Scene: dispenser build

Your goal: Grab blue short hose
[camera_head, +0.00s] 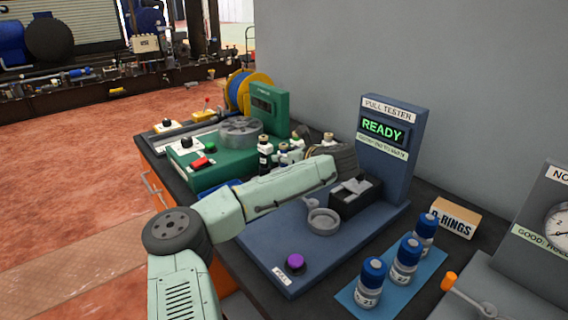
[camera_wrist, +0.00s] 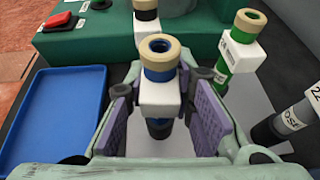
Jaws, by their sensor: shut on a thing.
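The blue short hose (camera_wrist: 158,75) stands upright in the wrist view, with a tan ring at its top and a white tag on its front. My gripper (camera_wrist: 162,98) has its purple pads on either side of it, shut on it around the tag. The hose's lower end is partly hidden between the pads.
A blue tray (camera_wrist: 58,112) lies left. In the camera_head view, the pull tester (camera_head: 388,150) stands right of my arm, near several blue-capped bottles (camera_head: 405,262).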

